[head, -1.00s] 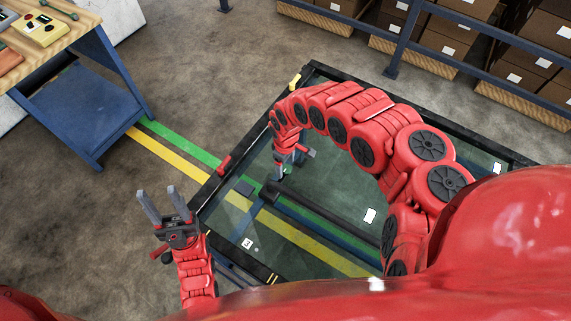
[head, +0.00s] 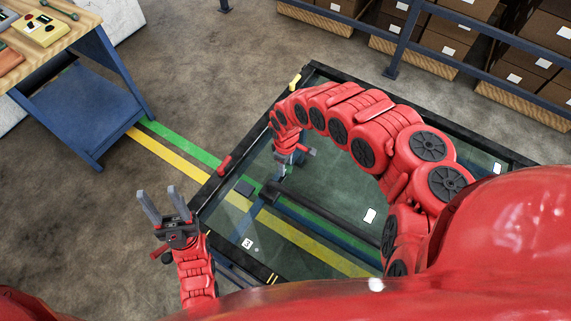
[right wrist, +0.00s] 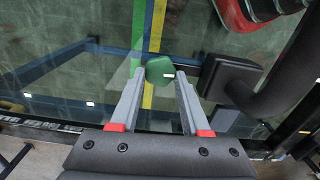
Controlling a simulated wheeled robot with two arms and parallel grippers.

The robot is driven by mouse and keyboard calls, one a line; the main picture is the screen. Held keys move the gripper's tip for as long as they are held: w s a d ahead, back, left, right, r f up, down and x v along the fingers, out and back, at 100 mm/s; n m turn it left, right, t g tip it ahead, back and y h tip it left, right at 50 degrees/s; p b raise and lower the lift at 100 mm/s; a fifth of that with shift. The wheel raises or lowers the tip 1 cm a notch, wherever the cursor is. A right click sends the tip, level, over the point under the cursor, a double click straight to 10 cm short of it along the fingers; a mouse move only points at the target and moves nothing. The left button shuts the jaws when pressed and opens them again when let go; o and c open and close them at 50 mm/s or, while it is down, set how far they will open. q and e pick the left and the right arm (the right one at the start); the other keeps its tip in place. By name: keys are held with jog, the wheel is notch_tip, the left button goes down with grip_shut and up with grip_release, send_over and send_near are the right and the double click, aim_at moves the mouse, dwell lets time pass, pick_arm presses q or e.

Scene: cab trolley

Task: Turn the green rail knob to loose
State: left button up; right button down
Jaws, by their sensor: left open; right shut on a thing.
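The green knob (right wrist: 160,69) shows in the right wrist view, with a small white mark on its near face. My right gripper (right wrist: 160,80) is shut on it, one grey finger on each side. In the head view my right gripper (head: 283,170) reaches down over the glass-topped frame, and the knob is mostly hidden there. A dark rail (head: 325,222) lies beside it, and its padded end (right wrist: 232,78) is just right of the knob in the right wrist view. My left gripper (head: 158,191) is open and empty, left of the frame.
The black frame (head: 240,140) carries a red grip (head: 224,165) and a yellow grip (head: 295,82). A blue workbench (head: 85,110) stands at the upper left. Boxes (head: 470,20) stand behind a blue railing at the back. The floor between bench and frame is clear.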

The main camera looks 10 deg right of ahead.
jog(key=n, duration=0.6)
jog(key=shift+s+n, duration=0.2)
jog(key=shift+n, duration=0.1)
jog(key=n, duration=0.3)
jog(key=shift+n, duration=0.4)
jog(key=n, duration=0.3)
jog(key=shift+n, duration=0.3)
jog(key=n, duration=0.6)
jog(key=shift+d, duration=0.1)
jog(key=n, duration=0.3)
jog(key=shift+s+d+n, duration=0.1)
jog(key=shift+n, duration=1.9)
jog(key=shift+c, duration=1.8)
grip_release()
